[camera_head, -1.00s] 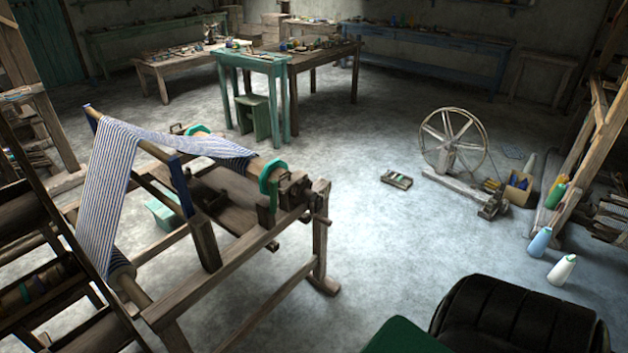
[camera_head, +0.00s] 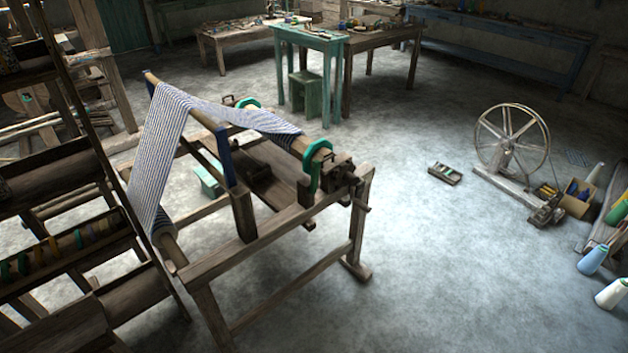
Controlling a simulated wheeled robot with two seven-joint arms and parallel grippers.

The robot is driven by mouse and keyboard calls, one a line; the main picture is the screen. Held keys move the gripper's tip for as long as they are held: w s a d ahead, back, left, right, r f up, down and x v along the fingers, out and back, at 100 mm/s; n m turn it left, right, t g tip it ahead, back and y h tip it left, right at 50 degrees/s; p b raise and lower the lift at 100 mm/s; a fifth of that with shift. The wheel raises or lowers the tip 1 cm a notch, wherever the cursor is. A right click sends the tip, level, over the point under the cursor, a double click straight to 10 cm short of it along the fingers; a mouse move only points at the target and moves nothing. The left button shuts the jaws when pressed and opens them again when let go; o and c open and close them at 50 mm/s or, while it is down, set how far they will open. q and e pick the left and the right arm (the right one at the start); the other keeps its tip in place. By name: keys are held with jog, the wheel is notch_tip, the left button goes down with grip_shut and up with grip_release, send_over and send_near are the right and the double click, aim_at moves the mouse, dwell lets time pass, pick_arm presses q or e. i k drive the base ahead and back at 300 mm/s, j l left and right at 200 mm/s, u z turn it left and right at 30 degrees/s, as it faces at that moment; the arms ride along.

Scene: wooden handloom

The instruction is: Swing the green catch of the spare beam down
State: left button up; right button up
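The wooden handloom (camera_head: 290,212) stands left of the middle, with blue-and-white striped cloth (camera_head: 165,150) over it. A cloth beam (camera_head: 300,145) runs along its far right side. At that beam's near end is a green ring-like part (camera_head: 316,155), with a green piece reaching down beside a dark wooden block. Another green part (camera_head: 247,104) is at its far end. A dark rack (camera_head: 70,200) at the left holds several thick rolls, one with coloured bands (camera_head: 55,245). I cannot tell which beam is the spare one or make out its catch. Neither gripper is in view.
The floor right of the loom is clear up to a small wooden tray (camera_head: 444,174) and a spinning wheel (camera_head: 512,140). A green table (camera_head: 308,40) and a stool (camera_head: 305,92) are behind the loom.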

aim_at(315, 174)
jog(key=z, duration=1.1)
jog(key=i+z, duration=0.1)
jog(key=i, duration=3.25)
jog(key=i+u, duration=0.35)
jog(key=i+l+u, duration=0.1)
jog(key=i+u, duration=0.25)
jog(key=i+l+u, duration=0.2)
jog(key=u, duration=2.05)
